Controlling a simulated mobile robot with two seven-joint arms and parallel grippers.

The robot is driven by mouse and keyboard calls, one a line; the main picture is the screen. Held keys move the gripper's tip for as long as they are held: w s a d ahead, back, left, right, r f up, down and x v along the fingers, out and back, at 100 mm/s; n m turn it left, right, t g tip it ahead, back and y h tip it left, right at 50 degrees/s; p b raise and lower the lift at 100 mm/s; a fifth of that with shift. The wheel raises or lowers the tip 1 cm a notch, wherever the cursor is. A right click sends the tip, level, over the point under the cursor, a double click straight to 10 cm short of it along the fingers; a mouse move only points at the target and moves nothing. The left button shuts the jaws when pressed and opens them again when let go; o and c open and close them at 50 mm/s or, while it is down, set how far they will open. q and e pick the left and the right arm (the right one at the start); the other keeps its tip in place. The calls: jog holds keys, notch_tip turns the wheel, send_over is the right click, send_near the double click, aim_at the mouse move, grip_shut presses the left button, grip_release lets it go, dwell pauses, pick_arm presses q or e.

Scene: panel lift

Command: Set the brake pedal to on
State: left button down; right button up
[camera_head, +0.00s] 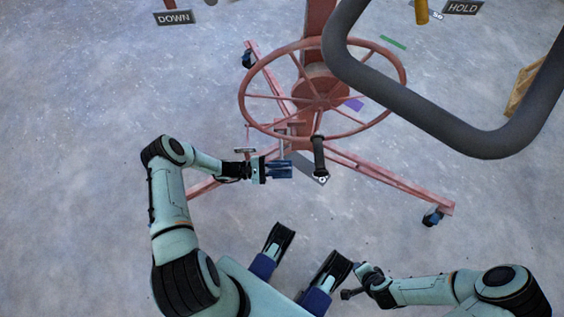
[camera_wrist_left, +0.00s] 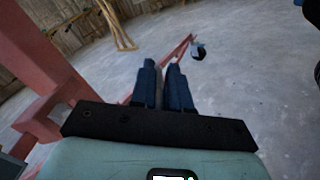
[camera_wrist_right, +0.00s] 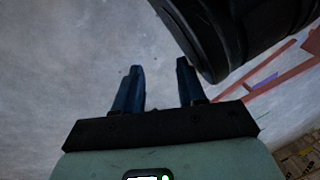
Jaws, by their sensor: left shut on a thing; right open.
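A red panel lift stands ahead, with a large spoked handwheel (camera_head: 249,103), a dark upright handle (camera_head: 319,155) and a flat grey plate (camera_head: 312,170) low at its front. My left gripper (camera_head: 285,169) is at the front of the lift, left of the handle, shut on a narrow grey part (camera_wrist_left: 160,88) that shows between its fingers. I cannot tell whether this part is the brake pedal; the fingers hide most of it. My right gripper (camera_wrist_right: 160,90) is open and empty, near the bottom of the head view, away from the lift.
A thick dark tube (camera_head: 440,125) crosses the upper right. Red lift legs (camera_head: 395,180) spread over the floor, with a caster (camera_head: 432,217) at right. Signs read DOWN (camera_head: 173,18) and HOLD (camera_head: 463,8). The floor at far left is clear.

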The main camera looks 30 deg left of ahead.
pick_arm(q)
jog(key=shift+s+a+f+b, duration=0.1)
jog(key=shift+a+f+b, duration=0.15)
jog(key=shift+f, duration=0.45)
jog(key=shift+s+a+f+b, duration=0.1)
jog(key=shift+f+b, duration=0.25)
jog(key=shift+f, duration=0.3)
pick_arm(e)
jog(key=shift+s+d+f+g, duration=0.2)
jog(key=shift+s+f+g, duration=0.4)
jog(key=shift+s+f, duration=0.8)
jog(key=shift+s+r, duration=0.1)
jog(key=shift+s, duration=0.05)
pick_arm(q)
jog(key=c, duration=1.2)
grip_release()
jog(key=shift+r, duration=0.1)
pick_arm(e)
jog(key=shift+a, duration=0.1)
pick_arm(q)
jog(key=v, duration=1.3)
jog(key=shift+p, duration=0.35)
pick_arm(e)
jog(key=shift+w+r, duration=0.55)
jog(key=shift+w, duration=0.15)
pick_arm(q)
jog(key=shift+s+r, duration=0.1)
pick_arm(e)
jog(key=shift+r, duration=0.1)
